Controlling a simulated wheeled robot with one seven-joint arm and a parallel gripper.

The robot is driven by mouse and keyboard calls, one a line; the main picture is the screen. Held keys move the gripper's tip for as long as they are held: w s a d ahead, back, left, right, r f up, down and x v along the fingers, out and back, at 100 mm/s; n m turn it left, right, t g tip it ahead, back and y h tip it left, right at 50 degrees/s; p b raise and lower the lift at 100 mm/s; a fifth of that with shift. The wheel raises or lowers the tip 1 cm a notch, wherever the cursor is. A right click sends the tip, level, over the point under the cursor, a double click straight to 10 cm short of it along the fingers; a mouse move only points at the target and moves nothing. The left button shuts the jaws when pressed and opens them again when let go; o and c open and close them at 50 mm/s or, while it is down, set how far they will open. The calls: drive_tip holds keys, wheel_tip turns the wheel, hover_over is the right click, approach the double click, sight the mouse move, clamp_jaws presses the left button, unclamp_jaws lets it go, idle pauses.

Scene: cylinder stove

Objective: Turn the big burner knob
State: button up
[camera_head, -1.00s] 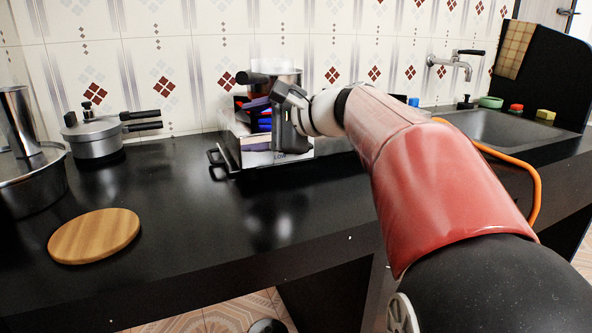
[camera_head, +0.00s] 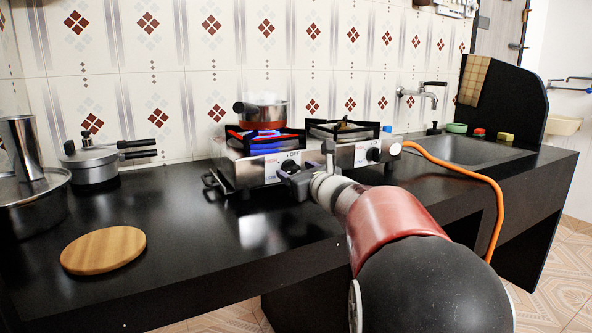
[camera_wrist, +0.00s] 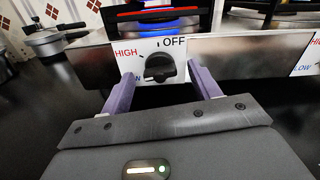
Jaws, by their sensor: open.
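The stove (camera_head: 235,172) is a silver box on the black counter. Its left burner (camera_head: 265,137) glows blue and red under a small pan (camera_head: 262,111). In the wrist view, a black knob (camera_wrist: 160,68) sits on a white plate marked OFF, HIGH and a partly covered LOW. The knob's pale mark is at its lower left. My gripper (camera_wrist: 161,76) is open, with one purple finger on each side of the knob. I cannot tell whether the fingers touch it. In the head view, my gripper (camera_head: 304,178) is at the stove's front, partly hiding this knob (camera_head: 288,167).
A second knob (camera_head: 374,154) is at the right, below the unlit burner (camera_head: 343,128). An orange hose (camera_head: 485,182) runs from the stove's right side. A pressure cooker (camera_head: 92,163), a pot (camera_head: 32,200) and a wooden board (camera_head: 103,249) stand left. The front counter is mostly clear.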

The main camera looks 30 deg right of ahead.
drive_tip(key=shift+w, duration=0.45)
drive_tip(key=c, duration=1)
drive_tip(key=shift+a+f+n+b, duration=0.1)
drive_tip(key=shift+f+n+b, duration=0.15)
drive_tip(key=shift+b, duration=0.45)
drive_tip(key=n+b, duration=0.2)
drive_tip(key=b, duration=0.1)
drive_tip(key=shift+f, duration=0.1)
drive_tip(key=shift+r+n+b, duration=0.25)
drive_tip(key=shift+n+b, duration=0.7)
drive_tip(key=o, duration=1)
drive_tip(key=shift+r, duration=0.1)
